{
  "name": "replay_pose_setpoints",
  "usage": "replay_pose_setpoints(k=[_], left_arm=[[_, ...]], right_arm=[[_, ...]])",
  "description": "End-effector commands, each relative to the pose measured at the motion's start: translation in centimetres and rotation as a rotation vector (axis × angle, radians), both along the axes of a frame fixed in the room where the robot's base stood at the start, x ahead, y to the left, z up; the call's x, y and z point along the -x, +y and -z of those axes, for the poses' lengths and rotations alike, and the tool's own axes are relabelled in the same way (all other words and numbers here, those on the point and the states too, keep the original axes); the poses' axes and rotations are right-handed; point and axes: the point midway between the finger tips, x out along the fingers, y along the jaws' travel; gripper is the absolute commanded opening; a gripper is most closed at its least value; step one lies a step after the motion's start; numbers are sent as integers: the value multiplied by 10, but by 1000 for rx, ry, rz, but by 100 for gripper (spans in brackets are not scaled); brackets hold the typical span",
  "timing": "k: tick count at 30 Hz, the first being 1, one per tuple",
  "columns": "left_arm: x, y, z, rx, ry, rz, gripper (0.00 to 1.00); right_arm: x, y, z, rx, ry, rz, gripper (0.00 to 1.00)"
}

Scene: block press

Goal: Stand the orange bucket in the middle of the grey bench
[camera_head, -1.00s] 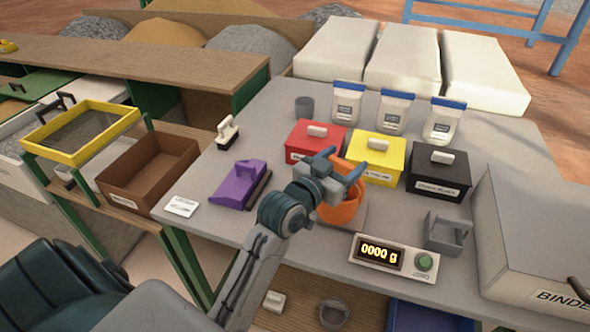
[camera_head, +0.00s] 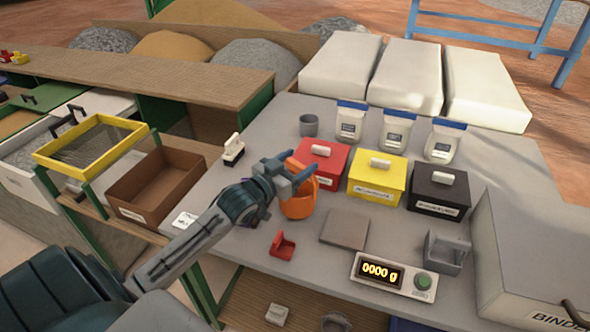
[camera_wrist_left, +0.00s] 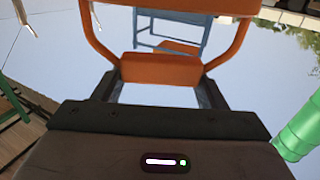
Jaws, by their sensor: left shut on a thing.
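The orange bucket (camera_head: 299,201) is over the left-middle part of the grey bench (camera_head: 258,150), left of the scale's plate. My left gripper (camera_head: 296,171) is shut on the bucket's handle, at its top. In the left wrist view the orange handle bar (camera_wrist_left: 160,69) lies between the fingers. The bucket looks upright; I cannot tell whether its base touches the bench. My arm hides part of the bench to its left. My right gripper is not in view.
Red (camera_head: 319,164), yellow (camera_head: 377,177) and black (camera_head: 439,191) lidded boxes stand behind. The bare scale plate (camera_head: 345,229) and display (camera_head: 394,275), reading 0000 g, are to the right. A small red scoop (camera_head: 283,244) lies in front. A grey binder box (camera_head: 535,245) fills the right.

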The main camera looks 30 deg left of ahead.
Motion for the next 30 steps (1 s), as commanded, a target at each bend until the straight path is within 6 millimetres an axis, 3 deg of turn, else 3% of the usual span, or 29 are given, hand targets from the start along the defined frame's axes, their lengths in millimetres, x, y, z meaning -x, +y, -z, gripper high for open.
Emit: replay_pose_setpoints(k=[2, 8, 20, 21, 24, 30], left_arm=[[-1, 8, 3, -2, 3, -1, 25], [0, 6, 33, 2, 1, 0, 25], [-1, 6, 39, -2, 0, 0, 25], [-1, 6, 39, -2, 1, 0, 71], [-1, 6, 38, -2, 1, 0, 87], [0, 6, 38, -2, 1, 0, 87]], right_arm=[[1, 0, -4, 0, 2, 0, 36], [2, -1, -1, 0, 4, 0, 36], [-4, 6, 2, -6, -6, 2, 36], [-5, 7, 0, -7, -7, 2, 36], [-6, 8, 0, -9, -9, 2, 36], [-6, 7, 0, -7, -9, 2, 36]])
